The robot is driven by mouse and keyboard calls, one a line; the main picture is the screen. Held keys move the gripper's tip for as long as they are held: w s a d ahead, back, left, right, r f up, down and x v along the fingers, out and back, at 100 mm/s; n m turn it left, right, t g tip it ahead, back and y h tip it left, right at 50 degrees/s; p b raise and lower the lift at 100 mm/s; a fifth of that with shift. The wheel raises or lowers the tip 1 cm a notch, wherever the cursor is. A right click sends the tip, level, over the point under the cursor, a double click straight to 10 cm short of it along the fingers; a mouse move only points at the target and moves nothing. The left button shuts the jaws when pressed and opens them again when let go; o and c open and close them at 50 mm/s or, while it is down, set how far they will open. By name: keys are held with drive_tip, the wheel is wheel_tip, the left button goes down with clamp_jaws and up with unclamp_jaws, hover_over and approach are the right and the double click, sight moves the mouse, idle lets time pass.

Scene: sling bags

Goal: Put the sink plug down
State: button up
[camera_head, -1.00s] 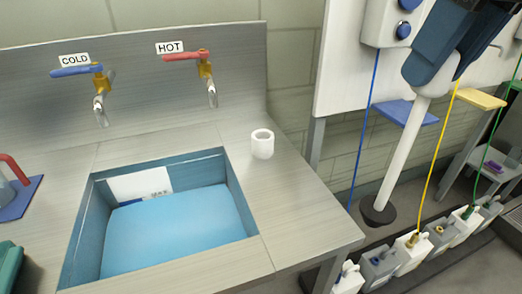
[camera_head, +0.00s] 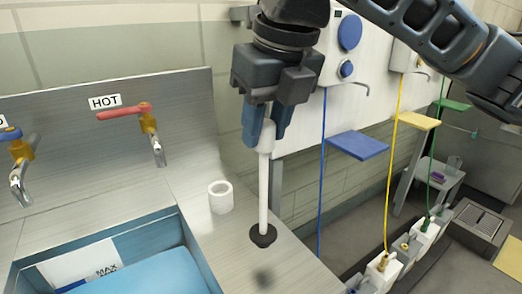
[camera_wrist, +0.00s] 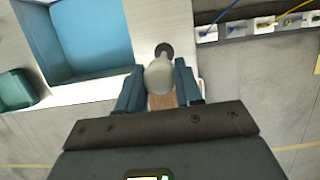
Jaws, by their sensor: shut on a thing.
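The sink plug (camera_head: 263,200) is a long white rod with a black rubber disc at its lower end. My gripper (camera_head: 267,128) is shut on the rod's upper end and holds it upright. The black disc hangs over the counter (camera_head: 300,262) to the right of the sink, with a dark shadow on the counter below it, so it looks raised. In the wrist view the plug's pale rounded top (camera_wrist: 160,76) sits between the two blue fingers, with the black disc beyond. The sink (camera_head: 60,262) holds blue water.
A white ring-shaped holder (camera_head: 221,197) stands on the counter just left of the plug. The hot tap (camera_head: 152,135) is behind the sink. A blue shelf (camera_head: 358,145) and several small containers stand to the right, off the counter. The counter's front right part is clear.

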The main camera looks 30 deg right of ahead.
sight(262, 153)
drive_tip(key=shift+w+a+f, duration=0.1)
drive_tip(key=shift+w+f, duration=0.05)
drive_tip(key=shift+w, duration=0.15)
drive_tip(key=shift+f, duration=2)
drive_tip(key=shift+f, duration=0.2)
drive_tip(key=o, duration=1.1)
drive_tip(key=v, duration=1.2)
drive_tip(key=shift+r, duration=0.2)
